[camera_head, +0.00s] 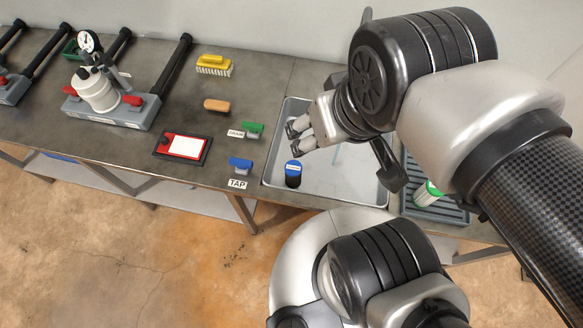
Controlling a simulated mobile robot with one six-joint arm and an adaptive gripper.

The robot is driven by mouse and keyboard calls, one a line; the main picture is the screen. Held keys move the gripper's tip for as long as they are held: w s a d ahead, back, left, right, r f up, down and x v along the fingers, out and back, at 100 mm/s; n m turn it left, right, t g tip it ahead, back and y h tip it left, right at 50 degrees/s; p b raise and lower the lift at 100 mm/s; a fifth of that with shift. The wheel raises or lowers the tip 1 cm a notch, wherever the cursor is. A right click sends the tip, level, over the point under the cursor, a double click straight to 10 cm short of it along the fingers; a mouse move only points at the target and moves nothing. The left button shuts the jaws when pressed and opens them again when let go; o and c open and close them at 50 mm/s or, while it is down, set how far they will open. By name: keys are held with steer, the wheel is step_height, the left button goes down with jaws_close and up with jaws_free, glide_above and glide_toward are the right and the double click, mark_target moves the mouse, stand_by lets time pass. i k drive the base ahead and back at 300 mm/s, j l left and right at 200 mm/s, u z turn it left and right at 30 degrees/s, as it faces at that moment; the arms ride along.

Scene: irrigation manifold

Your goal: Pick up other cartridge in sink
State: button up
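A dark cylindrical cartridge with a blue top (293,173) stands upright in the sink (275,172), near its front left corner. My gripper (294,138) is over the left part of the sink, just behind and above the cartridge in the picture. Its two fingers point left and are spread apart, with nothing between them. It looks apart from the cartridge. A white and green cartridge (428,193) lies on a dark ribbed tray to the right of the sink. My arm hides much of the sink's back and right side.
Left of the sink are a blue TAP lever (240,165), a green DRAIN lever (253,128) and a red-and-white panel (184,146). A yellow brush (213,64), an orange block (216,105) and a manifold with a gauge (97,92) stand farther left. The ribbed tray (447,211) is partly hidden.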

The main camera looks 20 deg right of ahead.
mark_target(293, 169)
steer(key=k, duration=0.35)
steer(key=i+j+z, duration=0.15)
steer(key=j, duration=0.3)
steer(key=i+j+z, duration=0.1)
steer(key=j, duration=0.35)
steer(key=i+j+z, duration=0.15)
steer(key=j, duration=0.3)
steer(key=i+j+z, duration=0.15)
steer(key=j, duration=0.3)
steer(key=k, duration=0.05)
